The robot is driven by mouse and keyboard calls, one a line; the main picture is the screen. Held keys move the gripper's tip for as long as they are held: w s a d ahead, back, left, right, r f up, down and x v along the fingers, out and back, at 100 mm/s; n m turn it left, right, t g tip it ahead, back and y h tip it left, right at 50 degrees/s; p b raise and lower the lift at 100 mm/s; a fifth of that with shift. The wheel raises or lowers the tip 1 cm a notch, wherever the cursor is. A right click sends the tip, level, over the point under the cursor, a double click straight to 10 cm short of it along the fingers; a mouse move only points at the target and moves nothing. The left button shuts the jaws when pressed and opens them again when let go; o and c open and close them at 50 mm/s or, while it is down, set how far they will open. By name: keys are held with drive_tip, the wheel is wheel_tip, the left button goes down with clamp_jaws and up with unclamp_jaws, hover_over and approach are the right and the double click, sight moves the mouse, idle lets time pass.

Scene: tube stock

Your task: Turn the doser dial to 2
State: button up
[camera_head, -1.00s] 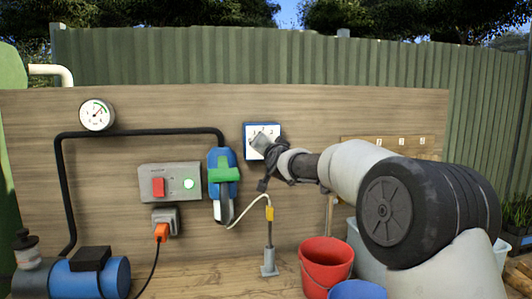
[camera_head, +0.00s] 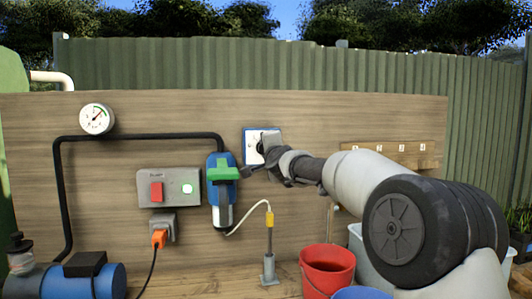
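The doser dial panel (camera_head: 249,148) is a white square with a blue edge on the wooden board. Part of a dark mark or knob shows on its left part. My gripper (camera_head: 256,166) is in front of the panel's right and lower part, with a dark finger reaching down-left toward the green handle. The gripper hides most of the dial, so its setting cannot be read. I cannot tell whether the fingers touch the knob or how far apart they are.
A blue unit with a green handle (camera_head: 222,174) hangs just left of the panel. Further left are a switch box (camera_head: 168,188) with a green light, a gauge (camera_head: 97,118) and a blue pump (camera_head: 90,284). A red bucket (camera_head: 327,272) stands below my arm.

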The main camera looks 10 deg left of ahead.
idle(0.5)
drive_tip(key=o, duration=1)
drive_tip(key=shift+o, duration=0.2)
drive_tip(key=shift+s, duration=0.1)
drive_tip(key=b+v, duration=0.3)
drive_tip(key=v, duration=1.4)
drive_tip(key=shift+b, duration=0.35)
drive_tip(key=shift+s+r, duration=0.1)
drive_tip(key=shift+s, duration=0.05)
